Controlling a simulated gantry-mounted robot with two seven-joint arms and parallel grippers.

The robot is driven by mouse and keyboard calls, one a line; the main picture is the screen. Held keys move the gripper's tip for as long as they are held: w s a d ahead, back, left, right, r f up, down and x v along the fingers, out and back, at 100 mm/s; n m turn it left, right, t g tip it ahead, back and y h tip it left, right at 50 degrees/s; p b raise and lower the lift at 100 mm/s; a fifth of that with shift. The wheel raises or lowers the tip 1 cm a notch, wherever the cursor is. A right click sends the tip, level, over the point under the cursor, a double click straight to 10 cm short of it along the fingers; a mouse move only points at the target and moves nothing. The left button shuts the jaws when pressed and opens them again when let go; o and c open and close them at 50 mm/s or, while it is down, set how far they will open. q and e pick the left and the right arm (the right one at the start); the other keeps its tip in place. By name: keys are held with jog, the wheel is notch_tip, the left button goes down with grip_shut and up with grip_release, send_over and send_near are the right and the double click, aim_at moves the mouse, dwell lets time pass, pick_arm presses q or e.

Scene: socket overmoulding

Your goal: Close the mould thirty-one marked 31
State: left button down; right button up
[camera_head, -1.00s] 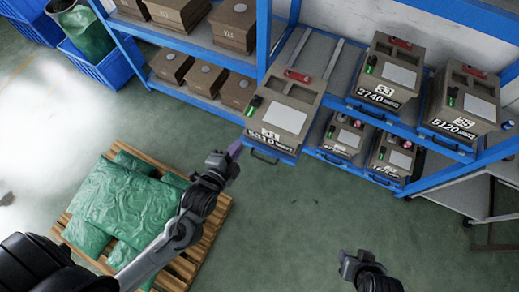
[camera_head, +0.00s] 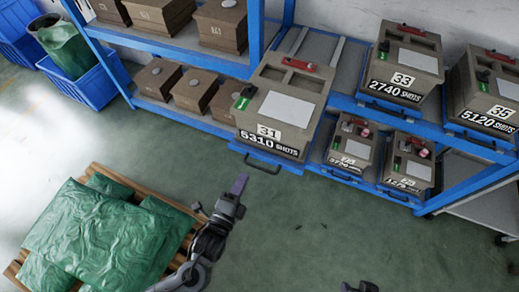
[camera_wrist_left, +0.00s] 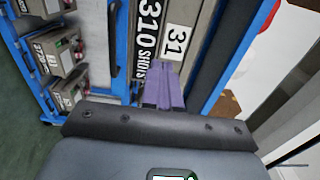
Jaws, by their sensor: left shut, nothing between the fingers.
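Mould thirty-one (camera_head: 283,108), a grey-brown box marked 31 and 5310 SHOTS, stands on a blue pull-out tray with a front handle (camera_head: 262,166). The tray juts out from the rack, with bare rails (camera_head: 318,46) behind the mould. My left gripper (camera_head: 238,185) is shut and empty, in front of and a little left of the handle in the head view. In the left wrist view its purple fingers (camera_wrist_left: 163,88) point at the mould's marked front (camera_wrist_left: 172,40); contact cannot be told. My right gripper (camera_head: 360,287) barely shows at the bottom edge.
Moulds 33 (camera_head: 405,62) and 35 (camera_head: 487,92) stand to the right on the blue rack. Smaller moulds (camera_head: 352,148) sit below. Brown boxes (camera_head: 195,88) fill the left shelves. Green sacks (camera_head: 100,230) lie on a pallet at lower left. The floor in front is clear.

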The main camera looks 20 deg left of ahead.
aim_at(263, 138)
pick_arm(q)
jog(key=w+b, duration=0.2)
jog(key=w, duration=1)
jog(key=shift+w+d, duration=0.15)
jog(key=shift+w, duration=0.7)
